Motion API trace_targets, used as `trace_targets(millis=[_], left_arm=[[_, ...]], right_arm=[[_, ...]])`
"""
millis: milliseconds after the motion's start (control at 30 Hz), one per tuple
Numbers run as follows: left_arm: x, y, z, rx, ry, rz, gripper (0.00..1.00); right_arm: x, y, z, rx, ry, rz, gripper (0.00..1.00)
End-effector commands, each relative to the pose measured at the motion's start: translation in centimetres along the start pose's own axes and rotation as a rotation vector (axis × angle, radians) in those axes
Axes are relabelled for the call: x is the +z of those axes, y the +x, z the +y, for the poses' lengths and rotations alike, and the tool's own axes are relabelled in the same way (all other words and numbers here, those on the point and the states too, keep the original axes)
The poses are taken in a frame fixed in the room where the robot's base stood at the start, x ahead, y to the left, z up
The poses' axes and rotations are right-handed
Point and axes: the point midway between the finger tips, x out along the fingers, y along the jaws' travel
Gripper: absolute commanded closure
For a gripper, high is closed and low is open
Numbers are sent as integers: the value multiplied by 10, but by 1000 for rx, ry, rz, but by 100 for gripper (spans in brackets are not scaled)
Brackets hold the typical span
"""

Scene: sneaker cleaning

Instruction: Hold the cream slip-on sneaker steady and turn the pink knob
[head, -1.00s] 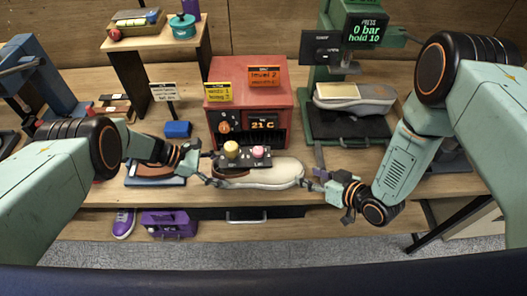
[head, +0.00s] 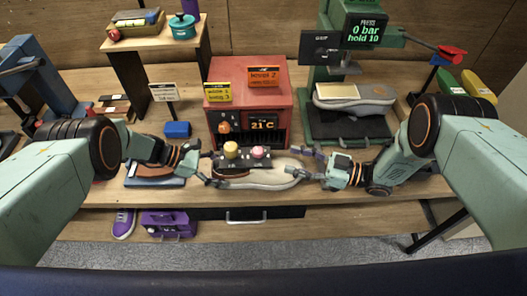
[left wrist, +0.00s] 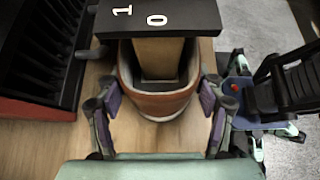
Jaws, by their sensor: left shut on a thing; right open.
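The cream slip-on sneaker (head: 265,183) lies on the table in front of a red box, partly under a dark knob panel (head: 222,162). The pink knob (head: 260,152) stands on this panel, right of a yellow knob (head: 231,147). My left gripper (head: 205,168) is shut on the sneaker's left end. In the left wrist view its purple pads flank the sneaker's reddish-brown end (left wrist: 160,105), and the panel hides part of the shoe. My right gripper (head: 302,163) is open and empty at the sneaker's right end, right of the pink knob and apart from it.
The red box (head: 282,100) with a "21 C" display stands behind the panel. A green press (head: 310,110) holds a grey shoe (head: 355,98) at the right. A blue block (head: 177,129) lies at the left. Purple items sit on a lower shelf. The table's front edge is close.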

Motion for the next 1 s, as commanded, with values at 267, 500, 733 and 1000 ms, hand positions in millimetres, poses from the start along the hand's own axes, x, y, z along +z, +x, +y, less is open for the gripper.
trace_targets(millis=[267, 500, 733, 1000], left_arm=[[1, 0, 1, 2, 1, -2, 74], [1, 0, 1, 1, 1, -2, 74], [1, 0, 1, 1, 1, -2, 74], [1, 0, 1, 1, 1, -2, 74]], right_arm=[[0, 54, -1, -2, -2, 0, 48], [0, 86, 0, 0, 0, 0, 48], [0, 95, 0, 2, 0, -1, 48], [0, 95, 0, 2, 0, -1, 53]])
